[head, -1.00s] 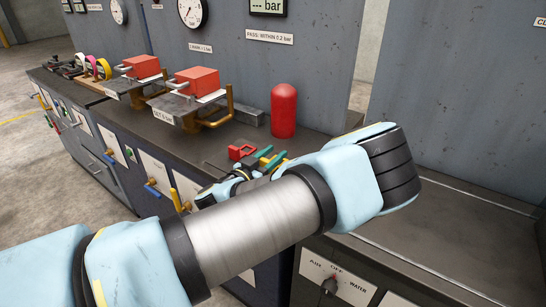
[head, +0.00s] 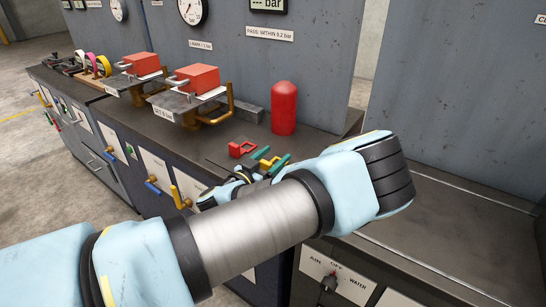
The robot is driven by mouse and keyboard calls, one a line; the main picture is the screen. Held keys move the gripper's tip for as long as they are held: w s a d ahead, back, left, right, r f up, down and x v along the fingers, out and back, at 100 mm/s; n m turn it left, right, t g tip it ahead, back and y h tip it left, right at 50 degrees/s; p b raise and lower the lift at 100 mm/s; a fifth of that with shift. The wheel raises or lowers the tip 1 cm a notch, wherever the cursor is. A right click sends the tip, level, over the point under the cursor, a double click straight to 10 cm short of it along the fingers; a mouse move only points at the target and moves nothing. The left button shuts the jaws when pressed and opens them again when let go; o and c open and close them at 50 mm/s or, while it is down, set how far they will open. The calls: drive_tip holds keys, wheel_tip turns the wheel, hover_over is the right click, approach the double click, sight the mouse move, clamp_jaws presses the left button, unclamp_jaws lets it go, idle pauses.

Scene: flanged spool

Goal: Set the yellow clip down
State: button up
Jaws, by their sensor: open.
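The small yellow clip (head: 268,164) is on the dark bench top, low in front of the red cylinder. My gripper (head: 271,158) is at it, with one teal-tipped finger on each side. The fingers are apart and open. My forearm and wrist hide much of the hand and the near side of the clip. I cannot tell whether a finger still touches the clip. A red clip-like piece (head: 241,149) lies just beyond, to the left.
A red cylinder (head: 284,108) stands behind my gripper. Two red blocks (head: 197,78) (head: 141,63) sit on metal fixtures with brass handles to the left. Coloured rings (head: 92,64) stand farther left. A grey panel with gauges rises behind. The bench at right looks clear.

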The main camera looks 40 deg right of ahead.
drive_tip(key=shift+r, duration=0.1)
drive_tip(key=b+v, duration=0.1)
drive_tip(key=v, duration=0.2)
drive_tip(key=b+v, duration=0.1)
drive_tip(key=v, duration=0.3)
drive_tip(key=f+b+v, duration=0.1)
drive_tip(key=b+v, duration=0.1)
drive_tip(key=v, duration=0.1)
drive_tip(key=shift+a, duration=0.3)
drive_tip(key=shift+a+r, duration=0.1)
drive_tip(key=shift+a, duration=0.2)
drive_tip(key=shift+s+a+r+b, duration=0.2)
drive_tip(key=shift+a+r+b, duration=0.15)
drive_tip(key=shift+r, duration=0.05)
